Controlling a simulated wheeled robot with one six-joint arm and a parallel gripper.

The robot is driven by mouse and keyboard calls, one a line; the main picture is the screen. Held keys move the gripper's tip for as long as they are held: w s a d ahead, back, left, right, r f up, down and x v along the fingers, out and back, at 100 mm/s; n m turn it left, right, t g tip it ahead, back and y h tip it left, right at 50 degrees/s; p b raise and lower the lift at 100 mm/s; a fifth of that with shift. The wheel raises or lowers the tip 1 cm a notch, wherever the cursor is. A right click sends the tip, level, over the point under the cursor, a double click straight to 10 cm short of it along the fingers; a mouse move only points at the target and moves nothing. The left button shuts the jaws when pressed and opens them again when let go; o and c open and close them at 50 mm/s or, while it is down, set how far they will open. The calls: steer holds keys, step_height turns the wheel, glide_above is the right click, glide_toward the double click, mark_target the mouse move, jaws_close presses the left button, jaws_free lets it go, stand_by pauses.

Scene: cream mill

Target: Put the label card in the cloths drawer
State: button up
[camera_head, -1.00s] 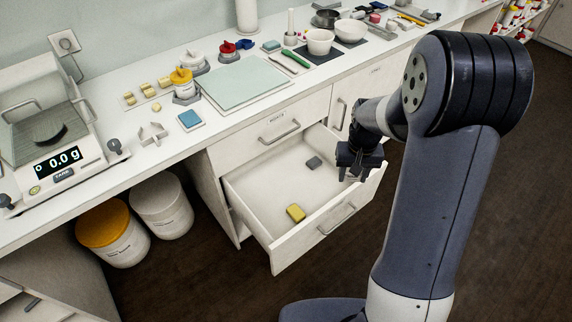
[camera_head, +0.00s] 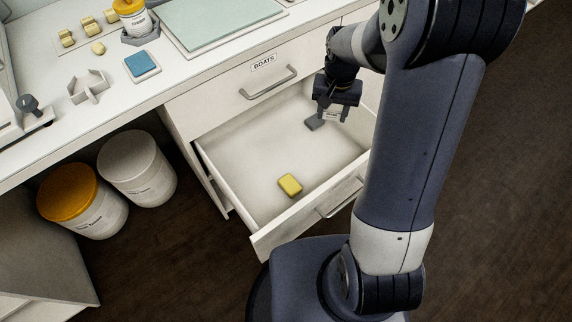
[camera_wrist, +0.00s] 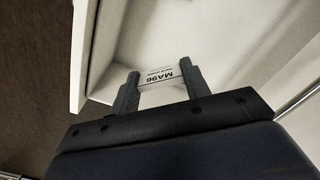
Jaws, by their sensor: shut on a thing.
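A small white label card (camera_head: 331,115) with dark print is held between the fingertips of my gripper (camera_head: 331,112). The card also shows in the wrist view (camera_wrist: 158,76), reading "MA96", between the two grey fingers. My gripper is shut on it, pointing down over the back right part of a pulled-out white drawer (camera_head: 245,160). The drawer's pale interior lies behind the card in the wrist view. This drawer's own label is not visible, so I cannot read whether it is the cloths drawer.
In the drawer lie a yellow block (camera_head: 290,185) and a grey block (camera_head: 315,123), which is close to my gripper. A shut drawer labelled "BOATS" (camera_head: 264,63) sits above. Much of the drawer floor is bare.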

mark_target(321, 172)
steer(key=f+m+b, duration=0.1)
steer(key=f+b, duration=0.7)
steer(key=f, duration=0.1)
steer(key=s+f+m+b, duration=0.1)
steer(key=f+b, duration=0.6)
steer(key=f, duration=0.2)
steer(key=f+m+b, duration=0.1)
steer(key=f+b, duration=0.7)
steer(key=f, duration=0.1)
steer(key=shift+s+f+m+b, duration=0.15)
steer(key=shift+m+b, duration=0.2)
steer(key=shift+m, duration=0.05)
steer(key=shift+f, duration=0.15)
steer(key=o, duration=1)
steer(key=shift+c, duration=0.2)
step_height(321, 172, up, 12)
steer(key=p, duration=0.4)
steer(key=shift+r+p, duration=0.2)
steer(key=shift+p, duration=0.2)
